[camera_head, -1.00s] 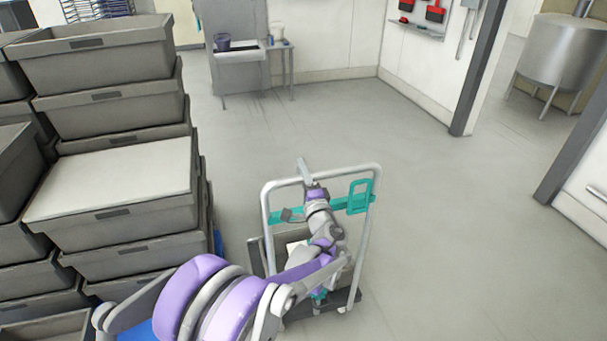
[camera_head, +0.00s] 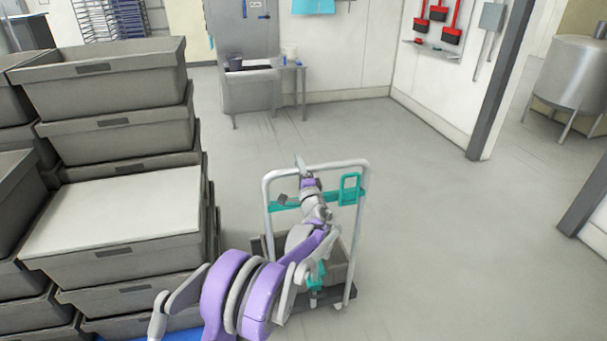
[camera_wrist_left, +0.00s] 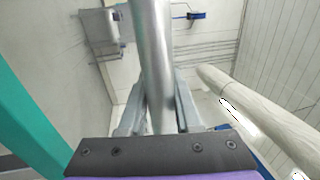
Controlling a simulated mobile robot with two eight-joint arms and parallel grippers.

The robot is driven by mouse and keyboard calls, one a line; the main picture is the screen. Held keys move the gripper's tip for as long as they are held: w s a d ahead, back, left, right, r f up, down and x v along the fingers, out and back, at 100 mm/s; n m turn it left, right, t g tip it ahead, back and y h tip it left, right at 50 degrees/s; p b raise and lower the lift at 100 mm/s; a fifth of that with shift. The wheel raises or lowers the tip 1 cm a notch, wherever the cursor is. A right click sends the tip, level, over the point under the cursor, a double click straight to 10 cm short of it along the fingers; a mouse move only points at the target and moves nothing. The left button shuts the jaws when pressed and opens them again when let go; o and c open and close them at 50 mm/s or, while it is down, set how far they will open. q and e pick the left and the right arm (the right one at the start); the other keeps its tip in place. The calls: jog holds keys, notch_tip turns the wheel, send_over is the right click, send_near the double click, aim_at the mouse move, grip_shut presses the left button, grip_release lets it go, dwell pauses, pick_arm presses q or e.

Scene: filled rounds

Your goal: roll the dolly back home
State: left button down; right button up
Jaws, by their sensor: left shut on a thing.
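The dolly (camera_head: 364,222) stands on the floor at the lower middle of the head view. It has a tall silver tube handle, a teal crossbar with a teal loop (camera_head: 350,190) and a grey crate (camera_head: 340,262) low on its deck. My left gripper (camera_head: 300,164) is at the top left of the handle. In the left wrist view its two fingers (camera_wrist_left: 158,112) close around the silver handle tube (camera_wrist_left: 156,60). The teal crossbar (camera_wrist_left: 28,125) shows at the left there. My left arm hides part of the deck and crate. My right gripper is not in view.
Tall stacks of grey crates (camera_head: 115,215) stand close to the dolly's left. A sink stand (camera_head: 250,88) is against the back wall. A dark post (camera_head: 490,110) and a steel tank (camera_head: 575,75) are at the right. The floor (camera_head: 430,190) right of and behind the dolly is clear.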

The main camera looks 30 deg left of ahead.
pick_arm(q)
jog(key=f+p+x, duration=0.1)
jog(key=x, duration=0.7)
jog(key=shift+w+a, duration=0.25)
jog(key=shift+a, duration=0.1)
jog(key=shift+f, duration=0.1)
jog(key=c, duration=0.9)
grip_release()
jog(key=o, duration=0.3)
jog(key=shift+w+a+f, duration=0.1)
jog(key=shift+w+f, duration=0.05)
jog(key=shift+f, duration=0.05)
jog(key=shift+d, duration=0.2)
jog(key=b+v, duration=0.1)
jog(key=v, duration=0.9)
jog(key=shift+s+d, duration=0.15)
jog(key=shift+s, duration=0.15)
